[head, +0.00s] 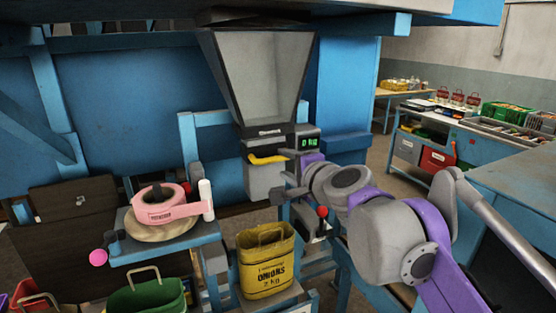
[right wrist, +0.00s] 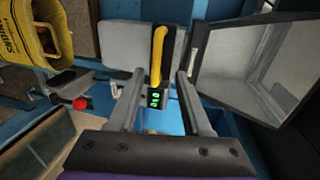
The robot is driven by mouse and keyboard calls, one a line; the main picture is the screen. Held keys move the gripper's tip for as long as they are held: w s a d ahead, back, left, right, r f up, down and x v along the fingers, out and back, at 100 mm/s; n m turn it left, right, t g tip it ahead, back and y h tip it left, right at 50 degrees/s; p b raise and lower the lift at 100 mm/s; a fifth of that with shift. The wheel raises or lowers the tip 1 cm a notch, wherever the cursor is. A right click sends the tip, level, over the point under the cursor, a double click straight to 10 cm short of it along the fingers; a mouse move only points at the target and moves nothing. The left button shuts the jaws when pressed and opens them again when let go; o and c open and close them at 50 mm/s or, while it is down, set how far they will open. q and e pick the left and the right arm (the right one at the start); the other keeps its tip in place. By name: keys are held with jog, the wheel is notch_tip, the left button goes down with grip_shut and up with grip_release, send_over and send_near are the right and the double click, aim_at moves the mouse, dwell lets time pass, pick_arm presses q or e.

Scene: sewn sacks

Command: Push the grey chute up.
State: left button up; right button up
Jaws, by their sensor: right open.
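The grey chute (head: 262,183) hangs below the big hopper (head: 262,75), with a yellow handle (head: 267,159) across its upper front. In the right wrist view the chute (right wrist: 120,44) is ahead and the yellow handle (right wrist: 158,58) shows between my fingers. My right gripper (head: 282,186) is open and empty, just in front of the chute's right side; the right wrist view also shows its two spread fingers (right wrist: 160,74). I cannot tell whether a finger touches the chute. My left gripper is not in view.
A yellow onion sack (head: 266,262) stands open below the chute. A red-knobbed lever (head: 322,212) is close to my right arm. A green display (head: 309,142) reads 0 kg. A pink tape roll (head: 158,211) is on a stand at the left. A blue bench (head: 480,150) stands at right.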

jog(key=shift+v, duration=1.15)
jog(key=s+d+f+n+g+h, duration=0.1)
jog(key=s+d+f+n+g, duration=0.2)
jog(key=s+f, duration=0.5)
jog(key=s+d+f+n+g+h, duration=0.2)
jog(key=s+f+n, duration=0.4)
jog(key=f, duration=1.2)
jog(key=s+d+f+n+g+h, duration=0.2)
jog(key=s+d+f+n, duration=0.3)
jog(key=s+f, duration=0.7)
jog(key=shift+d+f+g, duration=0.65)
jog(key=shift+f+g, duration=0.2)
jog(key=shift+g, duration=0.05)
